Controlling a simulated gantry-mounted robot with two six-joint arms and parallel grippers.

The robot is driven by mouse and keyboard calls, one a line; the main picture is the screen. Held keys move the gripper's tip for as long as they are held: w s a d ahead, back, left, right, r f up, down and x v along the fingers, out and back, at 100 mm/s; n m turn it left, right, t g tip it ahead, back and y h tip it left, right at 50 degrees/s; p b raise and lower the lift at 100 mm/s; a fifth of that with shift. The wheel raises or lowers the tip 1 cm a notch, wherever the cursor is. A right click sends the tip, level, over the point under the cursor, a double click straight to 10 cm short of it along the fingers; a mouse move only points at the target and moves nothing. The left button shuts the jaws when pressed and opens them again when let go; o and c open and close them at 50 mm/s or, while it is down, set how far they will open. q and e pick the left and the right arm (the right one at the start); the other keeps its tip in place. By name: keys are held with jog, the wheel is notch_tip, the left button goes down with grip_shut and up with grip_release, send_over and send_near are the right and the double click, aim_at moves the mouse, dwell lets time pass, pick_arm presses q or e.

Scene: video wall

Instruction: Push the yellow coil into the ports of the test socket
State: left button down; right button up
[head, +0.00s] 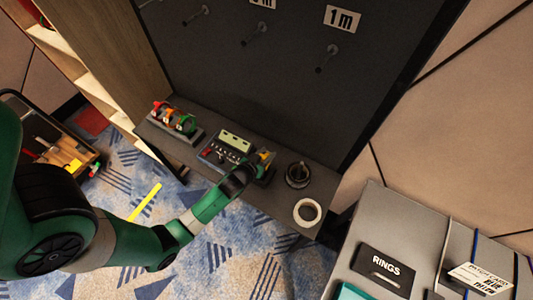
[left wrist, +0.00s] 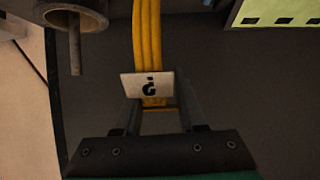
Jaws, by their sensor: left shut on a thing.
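The yellow coil (left wrist: 147,45) runs up from between the fingers of my left gripper (left wrist: 157,112) in the left wrist view. A pale tag (left wrist: 140,87) with a dark mark lies across it. The gripper is shut on the coil. In the head view my left gripper (head: 254,170) is over the shelf, with a little of the yellow coil (head: 265,156) showing at its tip. It is at the right end of the test socket (head: 221,152), a dark box with a pale green display (head: 236,141). The ports and the coil's ends are hidden or too small to tell. My right gripper is not in view.
A rack with red, orange and green coils (head: 174,119) stands left on the shelf. A dark round holder (head: 298,174) and a white tape roll (head: 307,212) are on the right. Pegs (head: 328,58) stick out of the dark wall panel above. A RINGS box (head: 385,268) is at lower right.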

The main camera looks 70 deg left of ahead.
pick_arm(q)
jog(key=shift+f+b, duration=0.35)
jog(key=shift+f, duration=0.2)
jog(key=shift+f+b, duration=0.4)
jog(key=shift+b, duration=0.05)
dwell(0.4)
jog(key=shift+c, duration=2)
grip_release()
jog(key=p+v, duration=0.2)
jog(key=v, duration=0.9)
jog(key=shift+s+d, duration=0.2)
jog(key=shift+s, duration=0.05)
jog(key=shift+r, duration=0.1)
